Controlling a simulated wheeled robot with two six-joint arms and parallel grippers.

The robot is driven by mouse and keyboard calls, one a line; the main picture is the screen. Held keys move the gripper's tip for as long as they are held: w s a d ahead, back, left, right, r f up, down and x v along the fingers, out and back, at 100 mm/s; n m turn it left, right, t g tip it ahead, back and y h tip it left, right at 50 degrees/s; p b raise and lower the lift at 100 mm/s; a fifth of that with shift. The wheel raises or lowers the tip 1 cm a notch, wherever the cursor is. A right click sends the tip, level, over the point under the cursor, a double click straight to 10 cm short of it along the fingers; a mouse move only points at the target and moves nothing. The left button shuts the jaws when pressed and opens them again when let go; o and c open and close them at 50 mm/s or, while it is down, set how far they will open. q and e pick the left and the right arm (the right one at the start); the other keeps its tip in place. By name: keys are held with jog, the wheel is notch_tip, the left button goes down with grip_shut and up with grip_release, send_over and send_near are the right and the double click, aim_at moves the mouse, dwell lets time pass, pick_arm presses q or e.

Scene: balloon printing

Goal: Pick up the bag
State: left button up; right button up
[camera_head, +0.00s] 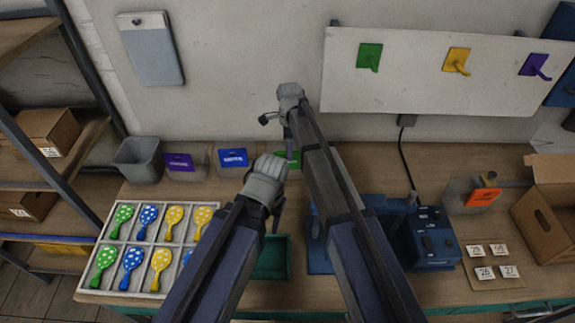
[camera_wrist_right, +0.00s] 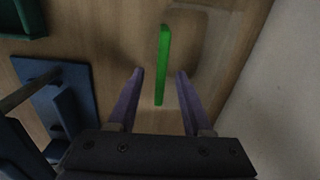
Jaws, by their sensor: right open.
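A green bag (camera_head: 284,160) stands at the back of the table, partly hidden behind my arms. In the right wrist view the green bag (camera_wrist_right: 163,60) appears as a narrow upright strip seen from above. My right gripper (camera_head: 289,137) points down over it. In the wrist view the open purple fingers of my right gripper (camera_wrist_right: 160,73) are on either side of the strip, with gaps on both sides. My left gripper (camera_head: 277,218) hangs lower, in front; its fingers are mostly hidden. A purple bag (camera_head: 180,162) and a blue bag (camera_head: 233,157) stand to the left.
A grey bin (camera_head: 139,160) stands at back left, and a white tray (camera_head: 89,272) of balloons at front left. A green tray (camera_head: 271,262) and a blue machine (camera_head: 432,240) lie nearby. An orange card (camera_head: 483,197) and cardboard box (camera_head: 545,215) are right. The wall is close behind.

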jog(key=f+b, duration=0.5)
jog(key=shift+a+f, duration=0.15)
jog(key=shift+a, duration=0.1)
jog(key=shift+c, duration=0.3)
grip_shut()
dwell(1.0)
